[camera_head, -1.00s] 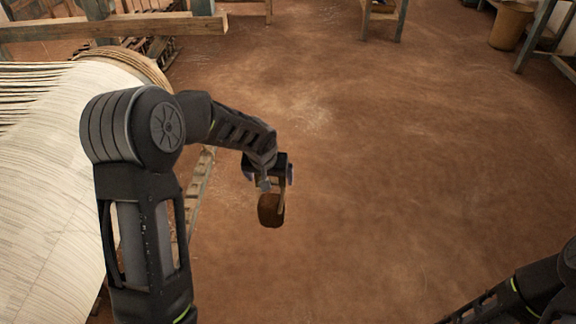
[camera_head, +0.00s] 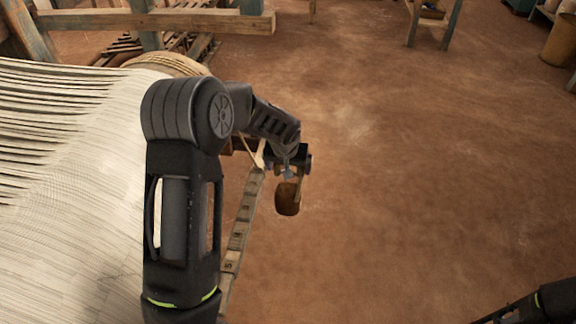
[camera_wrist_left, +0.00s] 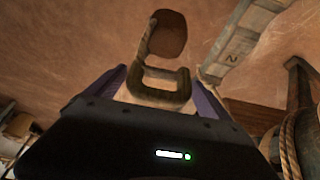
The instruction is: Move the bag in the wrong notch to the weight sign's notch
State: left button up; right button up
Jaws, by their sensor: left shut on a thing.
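My left gripper (camera_head: 291,172) is shut on the handle of a small brown bag (camera_head: 287,199). The bag hangs below the jaws, clear of the floor, to the right of a long notched rail (camera_head: 240,237) with number marks. In the left wrist view, the bag (camera_wrist_left: 167,34) shows beyond the jaws, and its hooked handle (camera_wrist_left: 160,88) sits between the fingers. The rail (camera_wrist_left: 238,48) shows there to the right, with a mark like a 2. I cannot make out the weight sign or the notches clearly. My right gripper is out of view.
The loom's pale warp sheet (camera_head: 75,190) fills the left side, beside my left arm. A wooden beam (camera_head: 160,21) crosses at the upper left. A wooden stand (camera_head: 430,22) and a tan bucket (camera_head: 561,45) are far back. The earthen floor (camera_head: 420,180) on the right is open.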

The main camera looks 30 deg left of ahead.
aim_at(257, 174)
pick_arm(q)
jog(key=shift+a+r, duration=0.15)
jog(key=shift+r, duration=0.05)
jog(key=shift+s+a+f+p, duration=0.15)
jog(key=shift+s+a+p, duration=0.55)
jog(key=shift+a, duration=0.8)
jog(key=shift+s+a+f+p, duration=0.1)
jog(key=shift+s+a+p, duration=0.25)
jog(key=shift+a+p, duration=0.9)
jog(key=shift+s+a+f+p, duration=0.15)
jog(key=shift+s+a+p, duration=0.4)
jog(key=shift+a, duration=1.25)
jog(key=shift+f+b, duration=1.25)
jog(key=shift+f, duration=0.05)
jog(key=shift+w, duration=0.1)
jog(key=shift+f+b, duration=0.3)
jog(key=shift+b, duration=0.1)
